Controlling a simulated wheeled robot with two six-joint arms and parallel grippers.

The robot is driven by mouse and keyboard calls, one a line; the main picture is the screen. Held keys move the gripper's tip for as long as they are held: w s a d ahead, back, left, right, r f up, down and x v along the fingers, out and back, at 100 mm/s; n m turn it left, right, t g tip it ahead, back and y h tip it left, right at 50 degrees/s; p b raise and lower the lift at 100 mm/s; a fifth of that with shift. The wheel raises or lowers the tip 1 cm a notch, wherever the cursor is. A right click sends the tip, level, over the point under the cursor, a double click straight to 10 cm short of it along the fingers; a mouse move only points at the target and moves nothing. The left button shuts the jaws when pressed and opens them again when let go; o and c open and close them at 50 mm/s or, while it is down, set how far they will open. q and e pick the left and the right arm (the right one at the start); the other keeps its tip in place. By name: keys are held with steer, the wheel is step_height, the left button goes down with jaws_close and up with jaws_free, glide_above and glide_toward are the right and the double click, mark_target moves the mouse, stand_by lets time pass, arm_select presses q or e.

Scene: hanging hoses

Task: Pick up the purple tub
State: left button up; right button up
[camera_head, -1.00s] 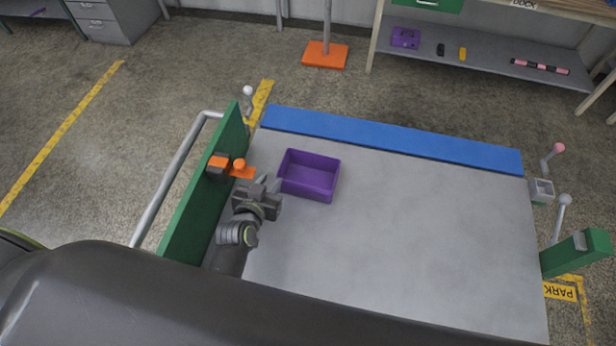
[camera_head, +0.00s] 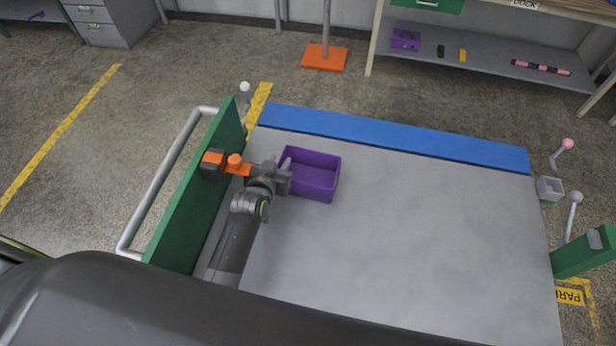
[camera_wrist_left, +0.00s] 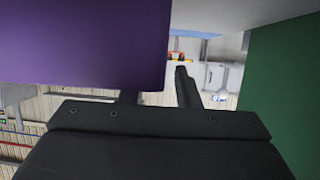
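The purple tub (camera_head: 316,179) is an open rectangular box, upright on the grey table top (camera_head: 400,230) near its far left part. My left gripper (camera_head: 286,172) is at the tub's left wall. In the left wrist view the tub (camera_wrist_left: 80,45) fills the upper left, very close. One dark finger (camera_wrist_left: 186,87) shows beside it; the other is mostly hidden behind the purple wall. The fingers look apart, and I cannot tell whether they touch the tub. My right gripper is not in view.
A green upright panel (camera_head: 195,200) with an orange-handled clamp (camera_head: 236,162) stands close left of my left arm. A blue strip (camera_head: 390,133) runs along the table's far edge. The table's middle and right are clear. Lever posts (camera_head: 574,215) stand at the right.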

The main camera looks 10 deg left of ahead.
arm_select(q)
jaws_close()
steer(key=shift+r, duration=0.1)
stand_by(0.4)
